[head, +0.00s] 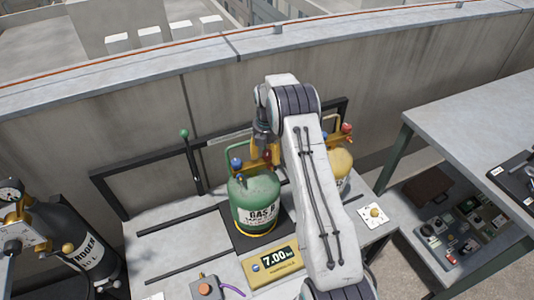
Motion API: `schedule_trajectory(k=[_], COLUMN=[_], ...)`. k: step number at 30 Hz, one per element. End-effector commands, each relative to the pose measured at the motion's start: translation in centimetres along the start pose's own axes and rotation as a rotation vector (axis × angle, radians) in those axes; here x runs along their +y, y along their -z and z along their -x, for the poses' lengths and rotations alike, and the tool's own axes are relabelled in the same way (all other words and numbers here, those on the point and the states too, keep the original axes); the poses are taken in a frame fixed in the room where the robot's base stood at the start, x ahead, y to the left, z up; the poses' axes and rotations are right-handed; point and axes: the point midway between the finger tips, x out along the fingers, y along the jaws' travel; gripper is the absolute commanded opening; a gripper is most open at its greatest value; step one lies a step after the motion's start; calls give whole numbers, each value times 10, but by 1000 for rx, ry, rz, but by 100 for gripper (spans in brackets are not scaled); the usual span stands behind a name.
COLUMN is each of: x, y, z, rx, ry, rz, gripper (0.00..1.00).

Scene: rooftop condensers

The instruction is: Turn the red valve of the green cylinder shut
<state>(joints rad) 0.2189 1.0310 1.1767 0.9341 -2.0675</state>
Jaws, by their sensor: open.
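The green cylinder (254,191) stands upright on a dark square plate at mid-picture, with a white label and a yellow collar. A blue knob (236,163) sits at its top left. A small red valve (267,157) shows at its top right, partly hidden by my arm and gripper. My gripper (263,147) points down over the cylinder's top, close to the red valve. It is open; its fingertips are small and dark, and I cannot tell whether they touch the valve or surround it.
A yellow cylinder (342,165) with a red knob (346,128) stands right of the green one, mostly behind my arm. A yellow scale display (272,266) reads 7.00 in front. A dark nitrogen cylinder (83,243) stands at left, a grey bench (470,125) at right.

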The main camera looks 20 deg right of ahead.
Motion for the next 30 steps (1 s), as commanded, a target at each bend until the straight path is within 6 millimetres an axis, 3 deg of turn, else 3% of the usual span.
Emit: schedule_trajectory(k=[20,30], x=[0,-1], y=[0,1], z=[0,-2], rx=[1,2], ry=[2,4], rz=[0,-16], gripper=[0,0])
